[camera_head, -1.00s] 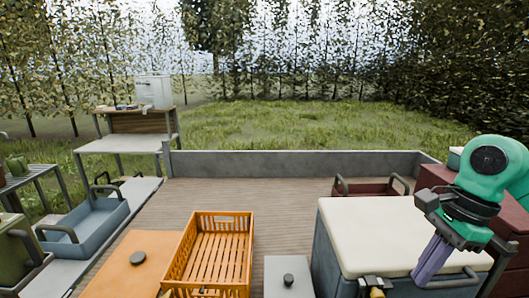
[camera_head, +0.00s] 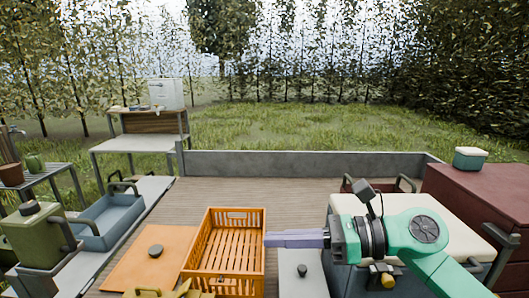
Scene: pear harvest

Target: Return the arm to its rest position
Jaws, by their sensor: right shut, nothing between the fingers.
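My right arm (camera_head: 440,252), green with a dark wrist, comes in from the lower right. Its right gripper (camera_head: 272,240) has purple fingers that point left, roughly level. The fingers are shut with nothing between them. Their tips appear next to the right rim of the orange crate (camera_head: 187,262) in the picture; the exact gap in depth cannot be told. The wrist appears in front of the cream-lidded cooler (camera_head: 455,212) and covers part of it. My left gripper is not in view.
The orange crate is empty. A grey-lidded box (camera_head: 300,285) stands below the fingers in the picture. An orange board (camera_head: 140,262) lies left of the crate. A blue tray (camera_head: 108,220) and green container (camera_head: 35,240) are further left. Bare deck (camera_head: 260,190) lies behind the crate.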

